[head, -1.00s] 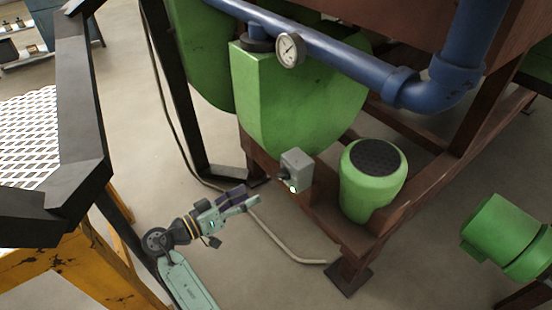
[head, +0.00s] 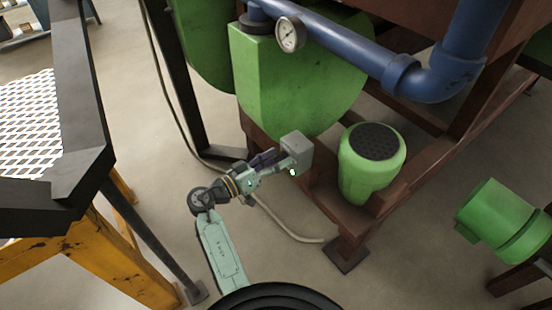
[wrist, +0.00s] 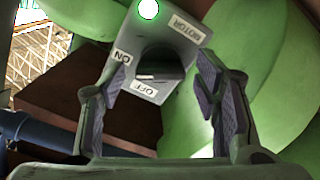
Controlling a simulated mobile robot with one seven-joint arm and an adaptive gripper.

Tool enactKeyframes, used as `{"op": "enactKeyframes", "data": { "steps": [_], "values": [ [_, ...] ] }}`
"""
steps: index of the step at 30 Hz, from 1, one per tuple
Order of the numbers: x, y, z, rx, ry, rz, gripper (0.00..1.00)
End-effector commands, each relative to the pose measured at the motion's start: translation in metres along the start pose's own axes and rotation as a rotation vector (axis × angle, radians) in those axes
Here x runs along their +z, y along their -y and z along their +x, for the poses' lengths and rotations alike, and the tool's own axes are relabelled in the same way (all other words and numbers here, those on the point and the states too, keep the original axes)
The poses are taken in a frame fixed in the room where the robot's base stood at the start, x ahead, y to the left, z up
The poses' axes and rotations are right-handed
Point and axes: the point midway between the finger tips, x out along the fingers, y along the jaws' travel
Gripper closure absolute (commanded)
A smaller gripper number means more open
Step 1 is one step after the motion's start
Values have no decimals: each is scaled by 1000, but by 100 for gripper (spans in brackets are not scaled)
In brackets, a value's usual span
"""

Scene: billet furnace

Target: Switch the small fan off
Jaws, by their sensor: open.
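The grey switch box (head: 298,147) is mounted on the rusty brown frame, with a lit green lamp (head: 293,172). The wrist view shows the box (wrist: 185,28) close up, with the lit lamp (wrist: 148,9), the labels MOTOR, ON and OFF, and a dark switch knob (wrist: 150,66). My gripper (head: 287,158) is at the box. In the wrist view my gripper (wrist: 157,75) is open, its fingers on either side of the knob; I see no clear contact. The rounded green unit (head: 372,175) with a black top stands right of the box.
A green housing (head: 285,90) and a blue pipe (head: 360,60) with a gauge (head: 290,34) are above the box. A yellow and black stand (head: 110,255) is at the left. A pale hose (head: 290,230) lies on the floor below.

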Motion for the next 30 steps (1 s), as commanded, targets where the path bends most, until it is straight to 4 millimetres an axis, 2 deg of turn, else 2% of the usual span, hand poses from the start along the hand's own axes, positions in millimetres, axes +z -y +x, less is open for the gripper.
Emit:
{"op": "enactKeyframes", "data": {
  "steps": [7, 27, 30],
  "values": [
    [0, 0, 0, 0, 0, 1, 44],
    [0, 0, 0, -1, -1, 1, 89],
    [0, 0, 0, -1, -1, 0, 91]
  ]
}}
